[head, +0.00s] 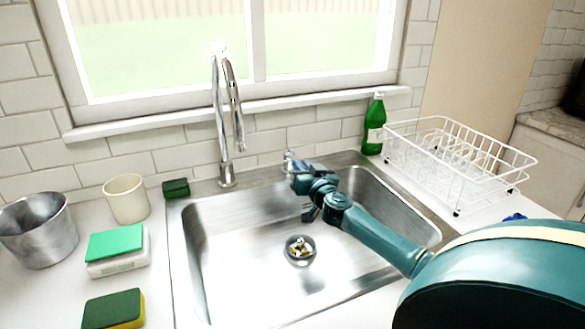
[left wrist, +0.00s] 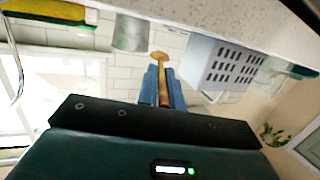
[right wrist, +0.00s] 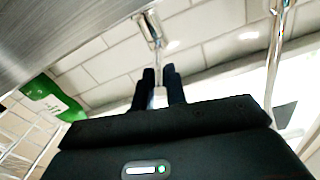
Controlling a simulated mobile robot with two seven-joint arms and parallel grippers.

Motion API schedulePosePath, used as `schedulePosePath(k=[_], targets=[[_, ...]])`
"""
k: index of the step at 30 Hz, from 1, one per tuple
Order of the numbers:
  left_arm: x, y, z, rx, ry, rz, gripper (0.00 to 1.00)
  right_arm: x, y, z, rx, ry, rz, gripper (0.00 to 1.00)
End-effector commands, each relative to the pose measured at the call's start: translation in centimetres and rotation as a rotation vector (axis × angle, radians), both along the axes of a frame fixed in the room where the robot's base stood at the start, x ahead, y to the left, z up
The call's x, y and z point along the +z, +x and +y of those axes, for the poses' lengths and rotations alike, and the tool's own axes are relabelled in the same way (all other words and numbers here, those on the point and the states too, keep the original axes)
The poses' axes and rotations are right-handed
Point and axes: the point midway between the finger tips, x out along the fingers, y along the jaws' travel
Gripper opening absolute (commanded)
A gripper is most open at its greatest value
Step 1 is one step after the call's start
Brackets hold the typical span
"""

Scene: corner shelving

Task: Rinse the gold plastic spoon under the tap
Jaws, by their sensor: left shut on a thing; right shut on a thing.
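The gold plastic spoon (left wrist: 160,66) is held between the blue fingers of my left gripper (left wrist: 163,88) in the left wrist view, its rounded end pointing away from the gripper. My left gripper is not in the head view. The curved chrome tap (head: 224,120) stands behind the steel sink (head: 240,230); no water shows from its spout. A small chrome tap lever (head: 288,156) stands to its right. My right gripper (head: 296,172) is at this lever. In the right wrist view, its fingers (right wrist: 159,90) are shut on the end of the lever (right wrist: 150,28).
A green bottle (head: 374,124) and a white wire dish rack (head: 455,160) stand right of the sink. A metal bucket (head: 38,232), a cream cup (head: 126,198) and sponges (head: 113,310) are on the left counter. The left wrist view shows a grey perforated basket (left wrist: 222,64). The basin's left side is clear.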

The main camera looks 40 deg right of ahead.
Motion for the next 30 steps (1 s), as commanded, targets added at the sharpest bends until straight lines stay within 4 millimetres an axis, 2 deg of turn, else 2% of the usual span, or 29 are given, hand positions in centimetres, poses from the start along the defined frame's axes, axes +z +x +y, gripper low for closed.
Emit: schedulePosePath(k=[14, 20, 25, 30], targets=[[0.0, 0.0, 0.0, 0.000, 0.000, 0.000, 0.00, 0.0, 0.0, 0.0, 0.003, -0.001, 0.000, 0.00], [0.3, 0.0, 0.0, 0.000, 0.000, 0.000, 0.00, 0.1, -0.2, -1.0, 0.078, -0.008, -0.002, 0.00], [-1.2, 0.0, 0.0, 0.000, 0.000, 0.000, 0.00, -0.2, -0.4, -1.8, 0.165, -0.006, -0.005, 0.00], [-1.4, 0.0, 0.0, 0.000, 0.000, 0.000, 0.00, 0.0, -0.4, -2.1, 0.199, -0.001, 0.000, 0.00]])
